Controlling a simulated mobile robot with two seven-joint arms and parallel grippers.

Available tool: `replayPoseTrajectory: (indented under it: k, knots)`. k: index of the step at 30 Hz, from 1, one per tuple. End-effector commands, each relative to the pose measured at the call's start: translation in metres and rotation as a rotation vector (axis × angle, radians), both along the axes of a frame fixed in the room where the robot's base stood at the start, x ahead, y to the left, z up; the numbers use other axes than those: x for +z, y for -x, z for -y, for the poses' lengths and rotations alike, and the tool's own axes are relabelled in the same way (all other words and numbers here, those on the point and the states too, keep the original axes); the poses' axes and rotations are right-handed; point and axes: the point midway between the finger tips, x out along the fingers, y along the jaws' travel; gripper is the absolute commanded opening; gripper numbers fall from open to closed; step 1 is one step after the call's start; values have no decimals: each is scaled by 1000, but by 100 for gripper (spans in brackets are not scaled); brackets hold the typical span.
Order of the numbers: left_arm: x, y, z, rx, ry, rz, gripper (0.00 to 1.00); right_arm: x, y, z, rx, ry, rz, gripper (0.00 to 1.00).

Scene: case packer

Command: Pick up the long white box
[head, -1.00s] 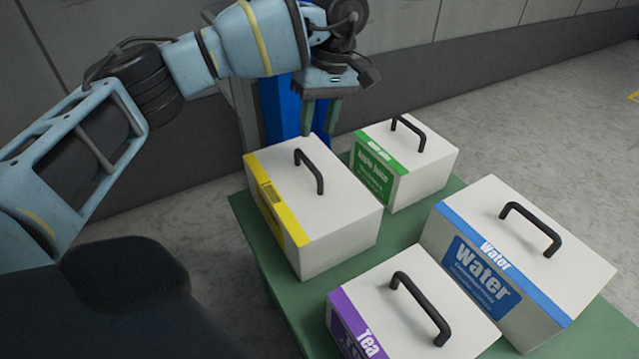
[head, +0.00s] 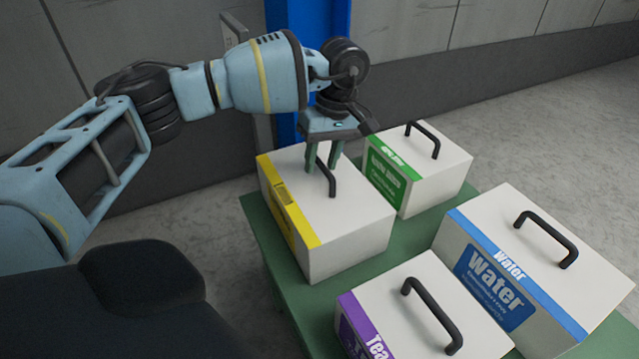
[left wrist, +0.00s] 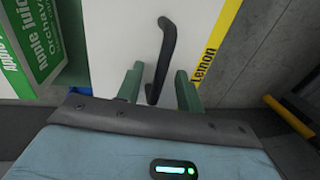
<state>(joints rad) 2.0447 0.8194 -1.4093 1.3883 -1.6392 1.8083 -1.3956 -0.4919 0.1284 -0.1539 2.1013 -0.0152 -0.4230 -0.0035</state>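Several white boxes with black top handles stand on a green table. The box with a yellow Lemon stripe (head: 345,212) is at the back left; its white top also shows in the left wrist view (left wrist: 120,35). My left gripper (head: 323,165) is over the far end of this box's handle (head: 332,182). In the left wrist view, the handle (left wrist: 166,45) runs between the two open green fingers (left wrist: 158,88), with gaps beside it. I cannot tell how far down the fingers reach. The Water box (head: 530,255) at the right looks longest. My right gripper is not in view.
The green-striped apple juice box (head: 435,170) stands close to the right of the Lemon box. The purple Tea box (head: 420,290) is in front. A blue post (head: 335,20) and grey wall stand behind the green table (head: 268,245).

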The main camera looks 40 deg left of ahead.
Motion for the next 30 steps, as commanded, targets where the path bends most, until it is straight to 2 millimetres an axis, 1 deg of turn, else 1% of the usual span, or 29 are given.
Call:
replayPoseTrajectory:
  k: [7, 8, 16, 30]
  knots:
    - [-2, 0, 0, 0, 0, 1, 37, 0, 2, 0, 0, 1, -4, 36]
    - [-2, 0, 0, 0, 0, 1, 36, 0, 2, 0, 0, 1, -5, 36]
    - [-2, 0, 0, -1, 1, 1, 0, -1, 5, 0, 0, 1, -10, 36]
    - [-2, 0, 0, -1, 1, 1, 0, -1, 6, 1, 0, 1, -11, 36]
